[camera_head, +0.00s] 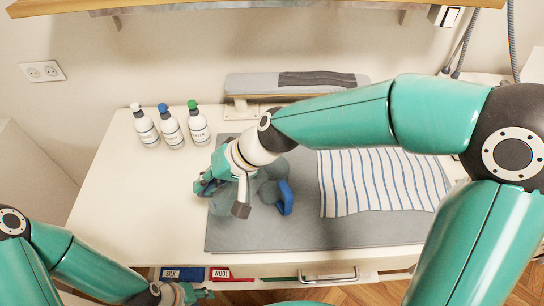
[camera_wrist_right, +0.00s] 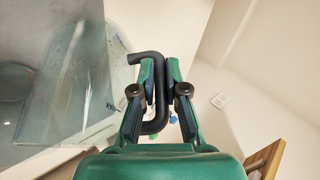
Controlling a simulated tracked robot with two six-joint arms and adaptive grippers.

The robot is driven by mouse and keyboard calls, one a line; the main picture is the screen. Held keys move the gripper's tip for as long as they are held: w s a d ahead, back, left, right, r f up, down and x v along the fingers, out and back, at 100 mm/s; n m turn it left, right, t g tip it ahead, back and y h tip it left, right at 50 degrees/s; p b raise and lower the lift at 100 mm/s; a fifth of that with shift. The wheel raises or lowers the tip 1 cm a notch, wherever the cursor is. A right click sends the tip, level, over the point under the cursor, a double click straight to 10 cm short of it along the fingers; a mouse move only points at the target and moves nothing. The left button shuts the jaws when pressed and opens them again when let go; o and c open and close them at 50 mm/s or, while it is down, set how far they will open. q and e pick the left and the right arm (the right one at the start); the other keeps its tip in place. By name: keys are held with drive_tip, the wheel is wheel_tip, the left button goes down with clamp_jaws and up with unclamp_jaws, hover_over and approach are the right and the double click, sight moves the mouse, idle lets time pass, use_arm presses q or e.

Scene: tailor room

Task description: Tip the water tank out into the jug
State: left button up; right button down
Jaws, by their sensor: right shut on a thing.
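The water tank is clear with a dark handle; in the right wrist view its wall (camera_wrist_right: 65,90) fills the left, with the handle (camera_wrist_right: 150,125) between my fingers. My right gripper (camera_wrist_right: 158,95) is shut on that handle. In the head view my right gripper (camera_head: 207,185) is over the left part of the mat, and part of the tank (camera_head: 221,204) shows below it. What looks like the jug, bluish and see-through with a blue handle (camera_head: 286,197), stands just right, partly hidden by my arm. My left gripper (camera_head: 190,293) is low at the table's front edge; its fingers are too small to read.
A grey mat (camera_head: 300,236) covers the table's middle. A striped cloth (camera_head: 382,185) lies on its right. Several white pump bottles (camera_head: 172,132) stand back left. A grey padded board (camera_head: 290,84) is at the back.

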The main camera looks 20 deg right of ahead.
drive_tip(key=shift+s+a+f+h+p, duration=0.15)
drive_tip(key=shift+a+h+p, duration=0.15)
drive_tip(key=shift+h, duration=0.1)
drive_tip(key=shift+a+f+h, duration=0.2)
drive_tip(key=shift+f, duration=0.35)
drive_tip(key=shift+a+f+h, duration=0.15)
drive_tip(key=shift+f+h, duration=0.05)
drive_tip(key=shift+f, duration=0.3)
drive_tip(key=shift+a+f+h, duration=0.2)
drive_tip(key=shift+f, duration=0.25)
drive_tip(key=shift+a+f+h, duration=0.2)
drive_tip(key=shift+f, duration=0.25)
use_arm(q)
wheel_tip(320, 180, down, 11)
drive_tip(key=b, duration=1.2)
use_arm(e)
drive_tip(key=a+f+n+t+h, duration=0.1)
drive_tip(key=a+f+h, duration=0.3)
drive_tip(key=f, duration=0.3)
drive_tip(key=shift+s+n+t+h, duration=0.3)
drive_tip(key=shift+t+h, duration=0.1)
drive_tip(key=shift+h, duration=0.3)
use_arm(q)
drive_tip(key=shift+r, duration=0.1)
